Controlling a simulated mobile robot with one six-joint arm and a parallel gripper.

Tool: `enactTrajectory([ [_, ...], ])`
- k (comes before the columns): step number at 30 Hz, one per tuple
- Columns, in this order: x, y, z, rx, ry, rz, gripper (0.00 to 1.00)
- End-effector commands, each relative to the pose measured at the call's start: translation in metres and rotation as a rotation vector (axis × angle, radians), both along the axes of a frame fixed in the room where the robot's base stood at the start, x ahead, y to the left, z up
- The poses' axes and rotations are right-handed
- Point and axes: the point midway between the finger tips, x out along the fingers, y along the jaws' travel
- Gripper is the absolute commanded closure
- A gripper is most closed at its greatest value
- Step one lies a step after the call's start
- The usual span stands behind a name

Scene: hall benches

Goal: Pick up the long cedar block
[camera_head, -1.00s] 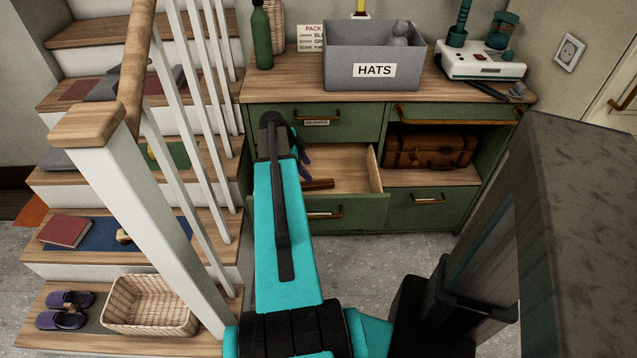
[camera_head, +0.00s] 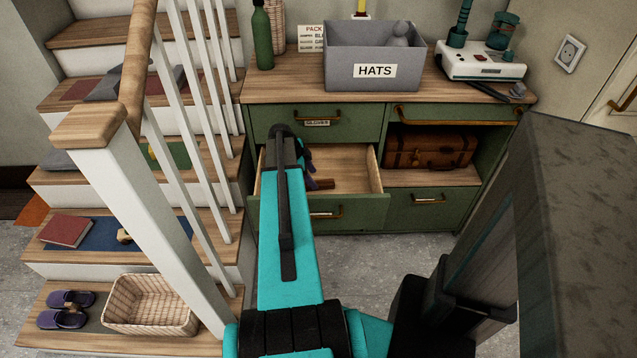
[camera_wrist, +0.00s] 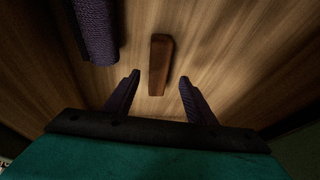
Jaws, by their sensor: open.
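The long cedar block (camera_wrist: 161,62) is a reddish-brown bar lying on the wooden floor of an open drawer (camera_head: 350,160). In the head view the block (camera_head: 325,184) shows just right of my arm, which hides its left part. In the wrist view my gripper (camera_wrist: 158,76) is open, with its two dark purple fingers apart. The block lies ahead of and between the fingertips, its near end reaching into the gap. No contact shows. In the head view my arm mostly hides the gripper.
A dark purple ribbed thing (camera_wrist: 97,30) lies in the drawer left of the block. Above the drawer is a closed one labelled gloves (camera_head: 325,117). A grey HATS box (camera_head: 345,72) stands on the cabinet top. A brown suitcase (camera_head: 430,151) fills the shelf at right. Stair railings stand at left.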

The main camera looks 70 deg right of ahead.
Motion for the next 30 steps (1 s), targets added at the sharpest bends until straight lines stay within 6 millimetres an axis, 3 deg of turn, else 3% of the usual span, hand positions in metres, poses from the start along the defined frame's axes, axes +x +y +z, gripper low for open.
enactTrajectory([
  [10, -0.011, -0.008, -0.031, -0.001, 0.001, -0.001, 0.5],
  [27, -0.012, -0.008, -0.032, -0.001, -0.001, -0.002, 0.5],
  [30, -0.012, -0.009, -0.032, 0.0, 0.0, -0.002, 0.63],
])
